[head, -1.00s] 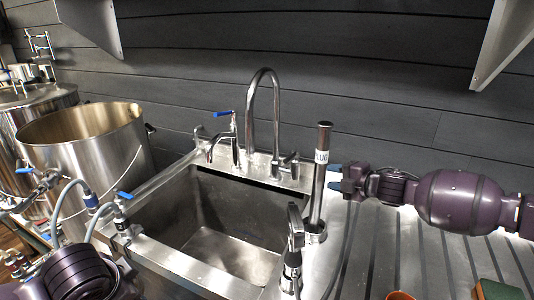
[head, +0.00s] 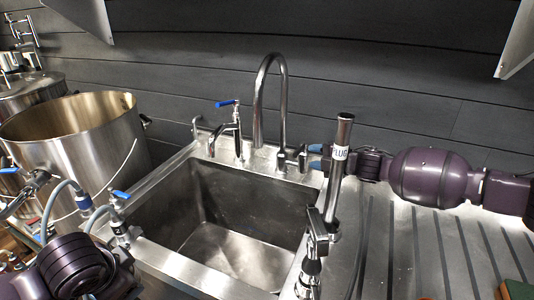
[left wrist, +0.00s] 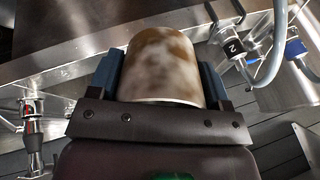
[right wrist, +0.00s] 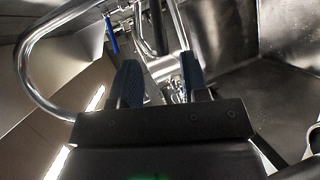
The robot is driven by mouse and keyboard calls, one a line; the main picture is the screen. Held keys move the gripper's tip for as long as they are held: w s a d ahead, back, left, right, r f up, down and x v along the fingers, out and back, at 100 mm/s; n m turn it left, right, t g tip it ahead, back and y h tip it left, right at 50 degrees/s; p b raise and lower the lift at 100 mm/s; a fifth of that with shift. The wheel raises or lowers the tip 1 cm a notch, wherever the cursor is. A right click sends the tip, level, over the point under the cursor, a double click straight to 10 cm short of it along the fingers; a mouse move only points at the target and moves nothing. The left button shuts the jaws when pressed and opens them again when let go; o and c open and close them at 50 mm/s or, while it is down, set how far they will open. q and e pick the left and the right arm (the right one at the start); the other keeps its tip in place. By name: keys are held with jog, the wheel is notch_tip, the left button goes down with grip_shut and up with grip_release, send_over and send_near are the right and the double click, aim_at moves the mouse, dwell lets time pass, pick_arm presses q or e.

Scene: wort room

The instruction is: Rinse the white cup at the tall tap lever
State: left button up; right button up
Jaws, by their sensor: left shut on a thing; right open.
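The white cup (left wrist: 163,62), stained brown, is held between the fingers of my left gripper (left wrist: 155,85). In the head view only my left arm shows at the lower left; the cup is hidden there. The tall gooseneck tap (head: 270,95) stands behind the sink (head: 215,235). A small metal lever (head: 302,156) stands at the right of its base. My right gripper (head: 318,156) is open beside this lever, partly hidden behind the plug pipe; I cannot tell whether it touches. In the right wrist view its open fingers (right wrist: 160,82) point at the tap metalwork.
A shorter tap with a blue handle (head: 228,103) stands left of the tall tap. The upright pipe marked PLUG (head: 340,155) and a spray head (head: 315,245) stand at the sink's right edge. Big steel pots (head: 85,150) stand left. The ribbed drainboard (head: 445,245) is mostly clear.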

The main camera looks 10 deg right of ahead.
aim_at(297, 151)
pick_arm(q)
notch_tip(297, 151, down, 3)
jog(key=shift+r+b, duration=0.1)
jog(key=shift+b, duration=0.55)
pick_arm(e)
jog(key=x, duration=0.6)
jog(key=shift+w+a+f, duration=0.2)
jog(key=shift+f, duration=0.1)
pick_arm(q)
jog(key=shift+f, duration=0.2)
pick_arm(e)
jog(key=shift+w+a, duration=0.25)
jog(key=shift+w, duration=0.2)
jog(key=shift+c, duration=0.4)
grip_shut()
